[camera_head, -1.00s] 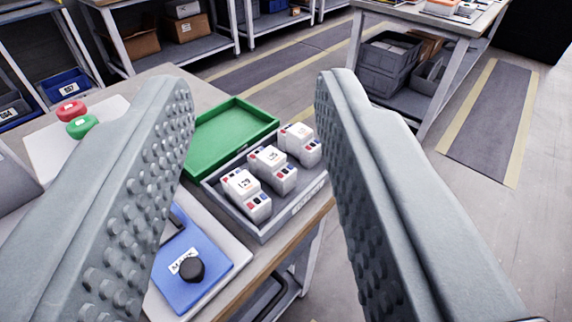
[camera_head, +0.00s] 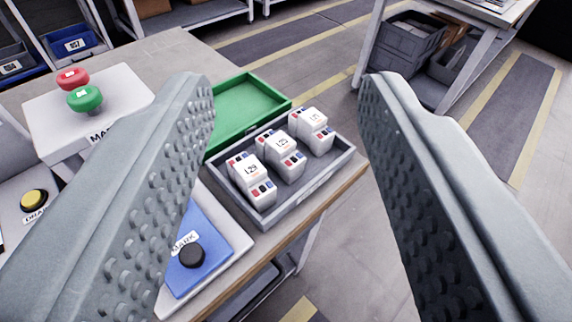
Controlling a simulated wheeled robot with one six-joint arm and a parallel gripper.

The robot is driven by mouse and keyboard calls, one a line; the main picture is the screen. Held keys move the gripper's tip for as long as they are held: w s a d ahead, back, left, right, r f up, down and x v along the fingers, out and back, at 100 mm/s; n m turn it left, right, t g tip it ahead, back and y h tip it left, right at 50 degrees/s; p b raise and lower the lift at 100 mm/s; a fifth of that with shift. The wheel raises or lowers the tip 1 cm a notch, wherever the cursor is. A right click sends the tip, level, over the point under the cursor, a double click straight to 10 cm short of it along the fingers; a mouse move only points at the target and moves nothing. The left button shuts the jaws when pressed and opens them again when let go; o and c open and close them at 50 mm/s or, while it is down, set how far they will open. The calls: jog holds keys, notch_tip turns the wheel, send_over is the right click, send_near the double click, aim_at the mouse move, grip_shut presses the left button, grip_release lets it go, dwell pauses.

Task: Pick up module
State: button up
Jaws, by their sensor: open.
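Three white modules with red, blue and black marks stand in a row in a grey tray (camera_head: 312,186) on the workbench. The nearest module (camera_head: 252,180) has a label that seems to read 129. The middle module (camera_head: 281,154) seems to read 125. The far module (camera_head: 311,129) has a label too small to read surely. My gripper (camera_head: 285,85) is open and empty. Its two studded fingers frame the tray from left and right in the picture, apart from the modules.
A green tray (camera_head: 246,106) lies behind the grey tray. A blue plate with a black knob (camera_head: 191,254) is at the near left. A white box with red and green buttons (camera_head: 84,98) stands at the left. The bench's right edge is close to the grey tray.

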jog(key=w+f+n+g, duration=0.4)
jog(key=w+g, duration=0.3)
jog(key=w, duration=0.5)
jog(key=n+g, duration=0.4)
jog(key=g, duration=0.5)
send_over(280, 141)
notch_tip(280, 141, down, 6)
jog(key=f, duration=1.1)
jog(key=shift+w+a+f, duration=0.2)
jog(key=shift+w+f, duration=0.15)
jog(key=shift+f, duration=0.05)
jog(key=shift+s+d+f, duration=0.1)
jog(key=shift+s+f, duration=0.05)
jog(key=shift+f, duration=1.2)
jog(key=shift+s+d+f, duration=0.1)
jog(key=shift+s+f, duration=0.05)
jog(key=shift+f, duration=1.15)
jog(key=c, duration=0.8)
jog(key=shift+c, duration=0.2)
jog(key=shift+r, duration=0.15)
